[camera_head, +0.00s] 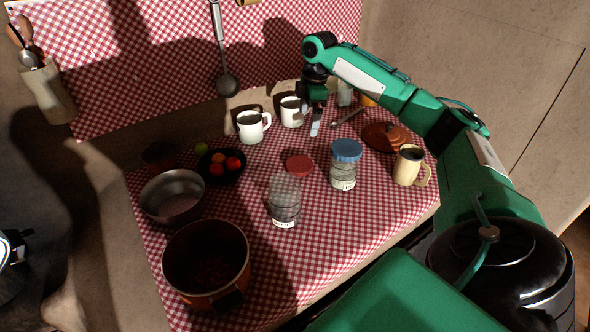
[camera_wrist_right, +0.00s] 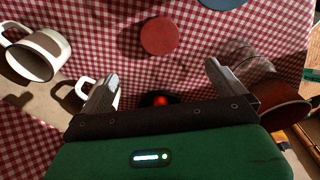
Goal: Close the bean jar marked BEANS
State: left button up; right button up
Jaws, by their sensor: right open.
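An open glass jar (camera_head: 284,200) with a small white label stands upright on the checked cloth in the head view; its lettering is too small to read. A red round lid (camera_head: 299,165) lies flat just behind it, apart from the jar, and also shows in the wrist view (camera_wrist_right: 161,35). A second labelled glass jar (camera_head: 343,177) stands to the right with a blue lid (camera_head: 346,150) on it. My right gripper (camera_head: 313,121) is open and empty, pointing down above the cloth behind the red lid; its two fingers are spread in the wrist view (camera_wrist_right: 160,74). My left gripper is out of view.
Two white mugs (camera_head: 249,127) (camera_head: 291,112) stand behind, near my right gripper. A cream mug (camera_head: 407,168) and a brown lid (camera_head: 382,137) are at the right. A metal bowl (camera_head: 172,190), a dark fruit bowl (camera_head: 215,179) and a brown pot (camera_head: 205,262) fill the left.

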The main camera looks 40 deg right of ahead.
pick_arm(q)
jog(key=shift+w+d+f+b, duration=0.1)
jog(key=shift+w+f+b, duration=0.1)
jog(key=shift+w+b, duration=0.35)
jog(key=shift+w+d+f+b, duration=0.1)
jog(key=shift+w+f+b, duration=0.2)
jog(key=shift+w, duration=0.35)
pick_arm(e)
jog(key=f, duration=0.2)
jog(key=shift+w+d+f, duration=0.1)
jog(key=shift+w+f, duration=0.2)
jog(key=shift+f, duration=0.1)
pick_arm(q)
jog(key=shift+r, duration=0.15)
pick_arm(e)
send_over(300, 164)
jog(key=d, duration=0.1)
notch_tip(300, 164, down, 8)
jog(key=shift+d+f, duration=0.1)
jog(key=shift+f, duration=0.1)
jog(key=shift+f, duration=0.15)
jog(key=f, duration=0.2)
jog(key=a+f, duration=0.1)
jog(key=f, duration=0.1)
jog(key=shift+w+f, duration=0.1)
jog(key=shift+f, duration=0.3)
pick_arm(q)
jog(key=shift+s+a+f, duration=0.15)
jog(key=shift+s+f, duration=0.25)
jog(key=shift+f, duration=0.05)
